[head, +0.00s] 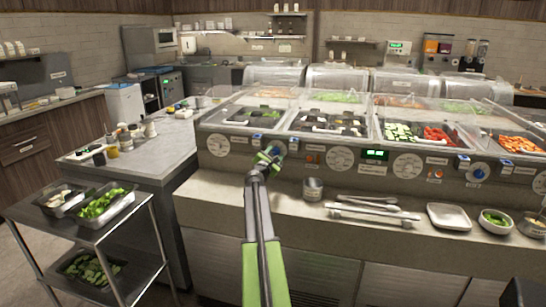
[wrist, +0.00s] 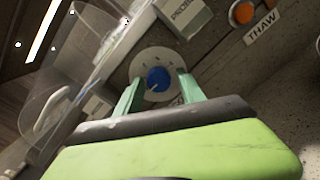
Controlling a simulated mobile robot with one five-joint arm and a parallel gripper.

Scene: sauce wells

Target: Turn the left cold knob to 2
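The left cold knob (wrist: 158,79) is a blue round knob on a pale round dial plate (wrist: 152,58) in the wrist view. My gripper's two green fingers stand on either side of the knob, apart, with gaps showing between them and it. The dial's numbers are too small to read. In the head view my gripper (head: 268,158) is at the left part of the counter's front panel and hides most of this knob. A second blue knob (head: 478,172) is at the right of the panel.
The panel also carries white round dials (head: 340,160) and a green display (head: 375,154). Below, a metal cup (head: 313,188), tongs (head: 374,214) and a white tray (head: 452,216) are on the ledge. A clear guard (wrist: 75,75) is left of the knob.

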